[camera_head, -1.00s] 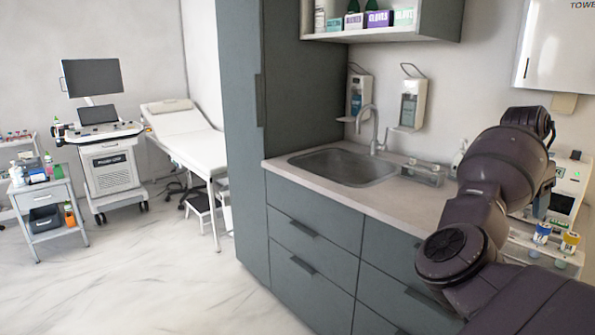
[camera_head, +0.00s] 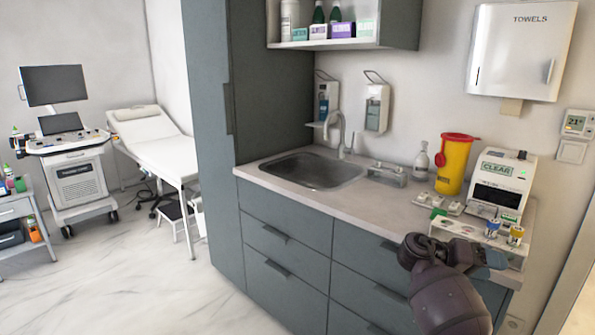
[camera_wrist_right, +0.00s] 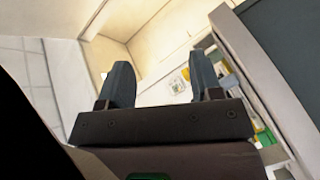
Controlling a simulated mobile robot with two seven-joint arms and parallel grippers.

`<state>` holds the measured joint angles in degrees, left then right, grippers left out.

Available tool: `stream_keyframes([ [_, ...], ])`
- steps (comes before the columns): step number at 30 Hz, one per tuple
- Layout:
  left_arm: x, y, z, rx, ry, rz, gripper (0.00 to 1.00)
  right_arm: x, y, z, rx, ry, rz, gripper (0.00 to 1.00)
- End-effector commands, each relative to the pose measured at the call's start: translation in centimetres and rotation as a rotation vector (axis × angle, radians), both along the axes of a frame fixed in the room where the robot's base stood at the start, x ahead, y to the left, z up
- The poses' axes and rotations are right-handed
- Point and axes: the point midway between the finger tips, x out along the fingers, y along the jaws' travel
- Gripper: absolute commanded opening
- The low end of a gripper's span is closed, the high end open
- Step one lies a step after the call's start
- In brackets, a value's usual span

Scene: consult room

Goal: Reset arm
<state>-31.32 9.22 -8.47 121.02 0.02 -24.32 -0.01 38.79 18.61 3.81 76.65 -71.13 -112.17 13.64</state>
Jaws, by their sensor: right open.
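My right arm comes in at the bottom right of the head view, low in front of the counter's right end. My right gripper (camera_head: 492,259) shows small at its tip, in front of the rack with coloured-cap vials. In the right wrist view the two fingers of my right gripper (camera_wrist_right: 160,80) stand well apart with nothing between them. My left gripper and left arm are not in view.
The counter (camera_head: 345,200) holds a sink (camera_head: 312,171), a yellow bin (camera_head: 454,165), a white device (camera_head: 501,186) and a vial rack (camera_head: 480,240). Drawers lie below. An exam bed (camera_head: 155,147) and a cart (camera_head: 75,180) stand left. The floor (camera_head: 120,275) at lower left is clear.

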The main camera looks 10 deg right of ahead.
Motion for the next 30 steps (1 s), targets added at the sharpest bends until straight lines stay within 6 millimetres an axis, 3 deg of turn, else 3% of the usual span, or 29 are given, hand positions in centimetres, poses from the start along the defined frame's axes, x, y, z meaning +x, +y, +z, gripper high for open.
stream_keyframes([
  [8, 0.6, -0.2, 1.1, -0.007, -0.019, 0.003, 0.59, -2.7, 2.0, -5.0, -0.112, 0.155, 0.107, 0.59],
  [20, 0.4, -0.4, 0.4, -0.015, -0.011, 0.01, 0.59, 4.5, 2.5, -8.6, 0.114, 0.169, 0.562, 0.59],
  [26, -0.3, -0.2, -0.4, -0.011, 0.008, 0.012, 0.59, 9.4, 5.6, -11.1, 0.267, 0.099, 0.912, 0.59],
  [30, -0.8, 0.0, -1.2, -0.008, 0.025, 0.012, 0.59, 12.4, 8.9, -11.9, 0.363, -0.008, 1.161, 0.59],
])
